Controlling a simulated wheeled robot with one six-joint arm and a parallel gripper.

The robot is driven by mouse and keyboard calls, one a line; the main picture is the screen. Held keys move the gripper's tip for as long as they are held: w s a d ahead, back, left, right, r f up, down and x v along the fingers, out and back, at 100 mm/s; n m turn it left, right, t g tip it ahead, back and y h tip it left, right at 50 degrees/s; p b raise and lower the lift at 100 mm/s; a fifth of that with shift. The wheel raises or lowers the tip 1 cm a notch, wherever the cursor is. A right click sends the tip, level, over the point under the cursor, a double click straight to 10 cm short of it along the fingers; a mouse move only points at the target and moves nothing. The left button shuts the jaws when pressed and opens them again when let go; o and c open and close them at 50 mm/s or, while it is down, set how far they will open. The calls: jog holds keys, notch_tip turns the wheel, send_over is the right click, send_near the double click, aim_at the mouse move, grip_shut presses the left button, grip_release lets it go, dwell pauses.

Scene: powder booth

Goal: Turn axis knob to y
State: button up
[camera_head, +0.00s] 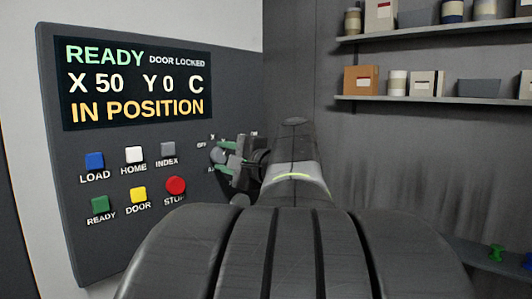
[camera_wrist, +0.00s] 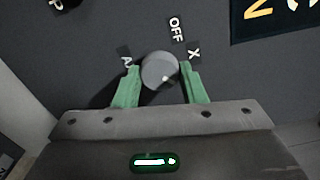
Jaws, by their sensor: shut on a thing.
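The axis knob (camera_wrist: 160,70) is a round grey knob on the dark control panel (camera_head: 150,225). In the wrist view it sits between the two green fingers of my gripper (camera_wrist: 160,84), which is shut on it. The labels OFF (camera_wrist: 176,29) and X (camera_wrist: 193,50) show beside the knob, and a label (camera_wrist: 125,60) on its left is partly hidden by a finger. A small pale spot shows on the knob's face; I cannot tell which label the knob points to. In the head view my gripper (camera_head: 228,155) is at the panel's right side and partly covers the knob labels.
The panel's display (camera_head: 135,84) reads READY, DOOR LOCKED, X 50 Y 0 C, IN POSITION. Left of the knob are several buttons, including INDEX (camera_head: 168,149) and red STOP (camera_head: 175,185). Shelves (camera_head: 430,100) with boxes and jars hang at the right.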

jog(key=shift+m, duration=0.6)
jog(key=o, duration=1)
jog(key=shift+d, duration=0.1)
jog(key=b+v, duration=0.2)
jog(key=v, duration=1.1)
jog(key=shift+s+d+b, duration=0.2)
jog(key=shift+s+b, duration=0.05)
jog(key=shift+b, duration=0.05)
jog(key=shift+a, duration=0.1)
jog(key=shift+p+x, duration=1.55)
jog(key=shift+x, duration=5.25)
